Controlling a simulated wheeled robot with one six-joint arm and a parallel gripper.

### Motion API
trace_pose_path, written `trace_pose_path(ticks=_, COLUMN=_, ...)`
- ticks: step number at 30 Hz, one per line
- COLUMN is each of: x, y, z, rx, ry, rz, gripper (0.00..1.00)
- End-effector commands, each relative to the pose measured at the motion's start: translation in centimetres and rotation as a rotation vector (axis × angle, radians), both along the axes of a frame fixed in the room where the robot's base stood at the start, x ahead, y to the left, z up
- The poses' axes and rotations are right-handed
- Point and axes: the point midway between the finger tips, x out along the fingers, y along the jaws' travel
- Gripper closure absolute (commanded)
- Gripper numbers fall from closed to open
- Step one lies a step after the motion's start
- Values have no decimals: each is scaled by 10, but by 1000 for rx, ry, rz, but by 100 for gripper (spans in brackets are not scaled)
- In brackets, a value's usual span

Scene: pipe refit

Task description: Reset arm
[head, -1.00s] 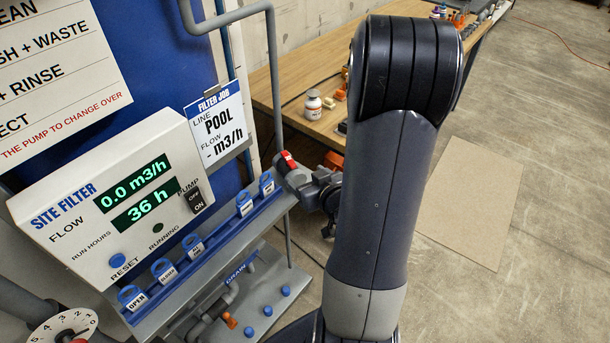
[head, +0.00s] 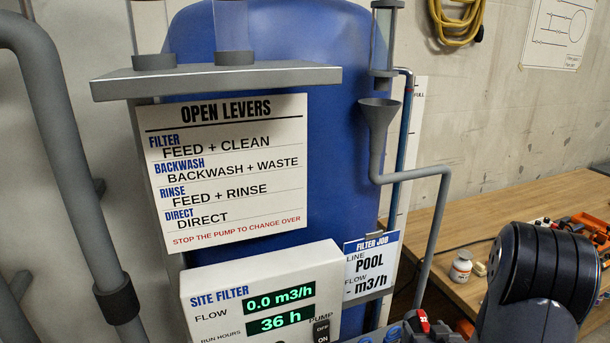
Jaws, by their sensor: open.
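My dark arm link (head: 538,285) stands at the lower right.
A blue tank (head: 340,150) stands behind the open levers sign (head: 225,165). A grey funnel and pipe (head: 379,130) run down its right side. A wooden bench (head: 480,225) at the right carries a white bottle (head: 461,267) and orange parts. A thick grey pipe (head: 60,150) is at the left.

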Motion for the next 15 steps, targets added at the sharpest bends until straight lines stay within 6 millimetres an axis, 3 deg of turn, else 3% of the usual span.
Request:
trace_pose_path(ticks=6, x=21, y=0, z=-13, rx=0, ry=0, rz=1, gripper=29)
trace_pose_path(ticks=15, x=21, y=-1, z=-9, rx=0, ry=0, rz=0, gripper=29)
